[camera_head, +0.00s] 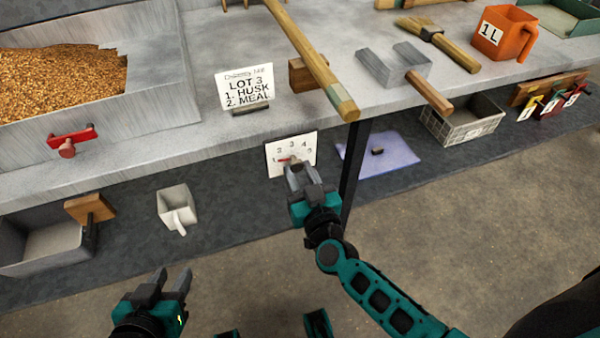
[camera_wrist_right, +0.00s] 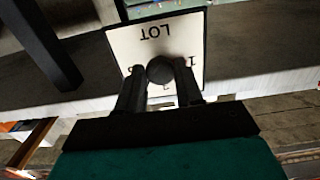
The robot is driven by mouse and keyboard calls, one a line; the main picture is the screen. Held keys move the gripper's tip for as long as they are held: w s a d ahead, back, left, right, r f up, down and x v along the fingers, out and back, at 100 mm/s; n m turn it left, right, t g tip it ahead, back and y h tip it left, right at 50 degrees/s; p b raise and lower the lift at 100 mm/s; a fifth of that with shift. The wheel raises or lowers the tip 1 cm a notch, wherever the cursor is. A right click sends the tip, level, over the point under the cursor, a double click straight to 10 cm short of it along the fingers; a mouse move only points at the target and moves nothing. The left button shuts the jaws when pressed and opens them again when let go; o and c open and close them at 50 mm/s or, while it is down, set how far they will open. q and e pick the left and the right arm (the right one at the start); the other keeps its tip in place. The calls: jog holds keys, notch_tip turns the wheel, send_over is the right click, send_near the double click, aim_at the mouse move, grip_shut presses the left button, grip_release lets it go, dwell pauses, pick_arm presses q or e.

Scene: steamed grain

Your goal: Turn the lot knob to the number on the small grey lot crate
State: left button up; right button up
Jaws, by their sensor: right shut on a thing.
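The lot knob's white dial plate (camera_head: 280,148) is on the counter's front and carries numbers from 1 upward. A red mark by the knob points left, near the 1. The knob (camera_wrist_right: 160,70) is dark and round in the wrist view, between the fingers. My right gripper (camera_head: 296,172) is shut on it and hides part of the dial. My left gripper (camera_head: 172,280) is open and empty at the lower left.
A "LOT 3" card (camera_head: 247,90) stands on the counter above the dial. A long wooden handle (camera_head: 310,55) overhangs the edge. A dark post (camera_head: 352,165) stands just right of my right gripper. A white scoop (camera_head: 177,207) lies lower left.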

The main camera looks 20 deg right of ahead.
jog(key=c, duration=0.4)
